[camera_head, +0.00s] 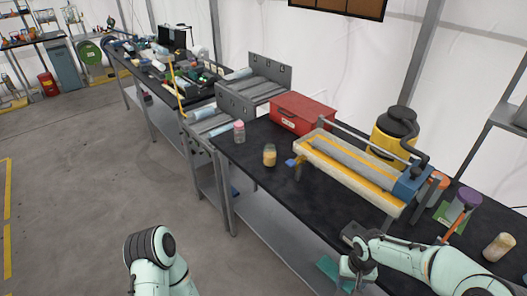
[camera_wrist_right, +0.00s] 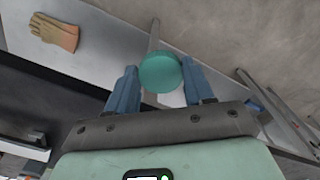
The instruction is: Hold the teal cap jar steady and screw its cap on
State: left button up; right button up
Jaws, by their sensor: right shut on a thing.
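My right gripper (camera_head: 350,272) is at the near edge of the dark workbench, low in the head view. In the right wrist view, my right gripper (camera_wrist_right: 158,88) is shut on a round teal cap (camera_wrist_right: 160,73), which sits between the blue fingertips. Whether a jar is below the cap is hidden. I cannot tell which belongs to the teal cap. My left arm shows at the bottom, but its gripper is out of view.
A red toolbox (camera_head: 302,113), a long roller machine (camera_head: 350,170) and a pink-topped jar (camera_head: 239,132) stand on the bench. A purple-topped container (camera_head: 465,201) is at right. The wrist view shows a tan glove (camera_wrist_right: 55,32).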

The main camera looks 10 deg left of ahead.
aim_at(269, 153)
jog(key=i+j, duration=0.35)
jog(key=j, duration=0.3)
jog(key=i+j+z, duration=0.1)
jog(key=i+j, duration=0.1)
jog(key=j, duration=0.1)
